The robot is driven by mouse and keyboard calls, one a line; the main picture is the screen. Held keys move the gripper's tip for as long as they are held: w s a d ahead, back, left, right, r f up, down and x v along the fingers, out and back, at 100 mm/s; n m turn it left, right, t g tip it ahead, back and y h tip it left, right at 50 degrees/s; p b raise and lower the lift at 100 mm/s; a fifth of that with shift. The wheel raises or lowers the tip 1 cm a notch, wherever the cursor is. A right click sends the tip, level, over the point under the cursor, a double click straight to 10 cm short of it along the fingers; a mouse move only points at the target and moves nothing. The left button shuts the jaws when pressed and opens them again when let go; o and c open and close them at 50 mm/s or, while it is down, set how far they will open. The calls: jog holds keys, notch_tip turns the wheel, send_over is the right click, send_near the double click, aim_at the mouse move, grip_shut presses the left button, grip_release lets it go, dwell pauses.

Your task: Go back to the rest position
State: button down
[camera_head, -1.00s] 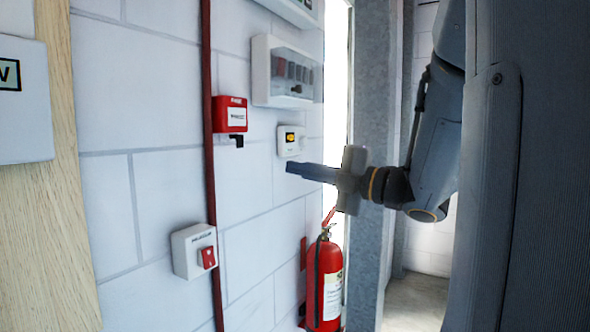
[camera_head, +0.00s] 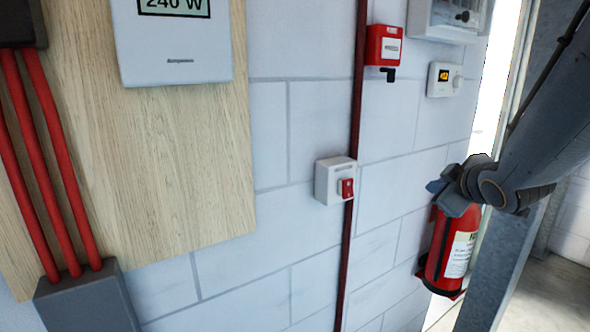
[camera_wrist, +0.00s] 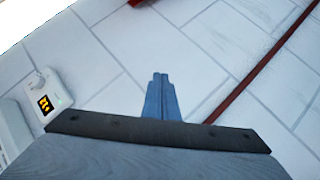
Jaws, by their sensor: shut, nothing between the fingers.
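My gripper (camera_head: 436,187) is at the right in the head view, in front of the top of the red fire extinguisher. It is clear of the wall fittings and holds nothing. In the wrist view my gripper (camera_wrist: 161,80) shows its two fingers pressed together, with the white block wall beyond them. My arm reaches in from the upper right in the head view.
A red fire extinguisher (camera_head: 450,258) hangs behind my gripper.

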jog(key=s+a+f+m+g, duration=0.4)
jog(key=s+a+f+g, duration=0.2)
jog(key=s+f, duration=0.3)
jog(key=s+a+f+m+g, duration=0.4)
jog(key=s+a+f+g, duration=0.2)
jog(key=s, duration=0.6)
notch_tip(320, 180, down, 4)
jog(key=shift+s+a+r+m+y, duration=0.1)
jog(key=shift+s+a+m+y, duration=0.25)
jog(key=shift+a, duration=0.6)
